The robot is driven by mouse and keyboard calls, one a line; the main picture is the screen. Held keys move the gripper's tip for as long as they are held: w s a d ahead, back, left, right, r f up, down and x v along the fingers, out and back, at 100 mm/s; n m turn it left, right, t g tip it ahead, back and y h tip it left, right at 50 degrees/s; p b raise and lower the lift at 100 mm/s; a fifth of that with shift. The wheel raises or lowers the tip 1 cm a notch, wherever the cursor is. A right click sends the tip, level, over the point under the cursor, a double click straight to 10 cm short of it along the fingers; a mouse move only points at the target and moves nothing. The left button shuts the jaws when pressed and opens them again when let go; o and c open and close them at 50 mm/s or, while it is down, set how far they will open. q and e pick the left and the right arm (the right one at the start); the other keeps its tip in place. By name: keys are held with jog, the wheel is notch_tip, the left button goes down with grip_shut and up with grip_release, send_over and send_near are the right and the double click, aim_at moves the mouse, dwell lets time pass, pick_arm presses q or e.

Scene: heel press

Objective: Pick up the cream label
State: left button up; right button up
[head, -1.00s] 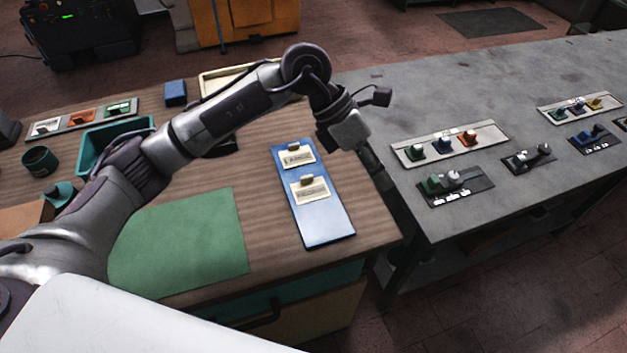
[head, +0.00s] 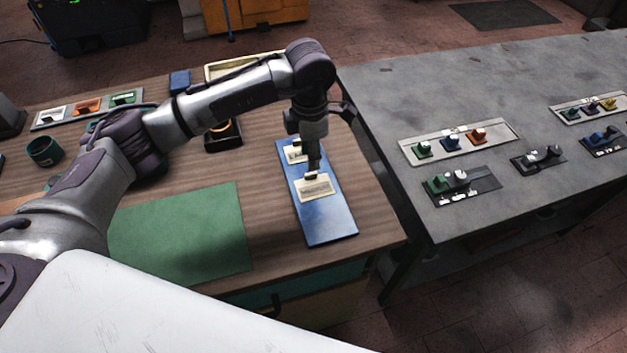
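Two cream labels lie on a blue board on the wooden bench, each with a small raised tab. The nearer cream label (head: 314,188) shows almost whole. The farther cream label (head: 294,156) is partly hidden by my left gripper. My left gripper (head: 313,168) points down over the blue board (head: 328,222), its tip at or just above the tab of the nearer label. Whether it touches the tab, and whether its fingers are open or shut, I cannot tell. My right gripper is not in view.
A green mat (head: 185,232) lies left of the board. A small black tray (head: 224,134) and a blue block (head: 180,82) stand farther back. To the right, a grey table (head: 400,85) holds several panels with coloured blocks. A gap separates it from the bench.

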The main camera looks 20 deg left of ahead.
aim_at(311, 173)
pick_arm(q)
jog(key=f, duration=0.1)
jog(key=f+p, duration=0.1)
jog(key=f, duration=0.1)
jog(key=f+p, duration=0.1)
jog(key=shift+s+d+f, duration=0.15)
jog(key=shift+s+f, duration=0.05)
jog(key=shift+s, duration=0.2)
jog(key=shift+f, duration=0.35)
grip_shut()
